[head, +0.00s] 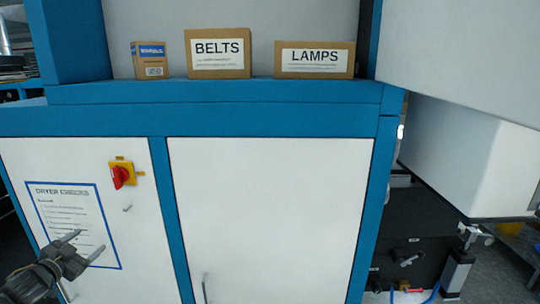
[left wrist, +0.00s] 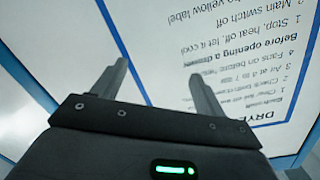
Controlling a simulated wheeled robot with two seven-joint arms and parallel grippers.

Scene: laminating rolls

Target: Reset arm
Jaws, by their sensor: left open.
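My left gripper (head: 84,244) is at the lower left of the head view, in front of the white cabinet panel with the "Dryer checks" sheet (head: 68,215). Its two fingers are apart, with nothing between them. In the left wrist view the open fingers of the left gripper (left wrist: 157,82) point toward the panel and the blue-bordered sheet (left wrist: 225,50), whose text appears upside down. I cannot tell the exact gap between the fingertips and the panel. My right gripper shows in neither view.
A red rotary switch (head: 122,175) on a yellow plate sits right of the sheet. A white door (head: 270,215) fills the middle. Boxes marked Belts (head: 218,73) and Lamps (head: 314,73), and a small carton (head: 151,48), stand on the blue ledge (head: 220,93). A white housing juts out at right (head: 465,150).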

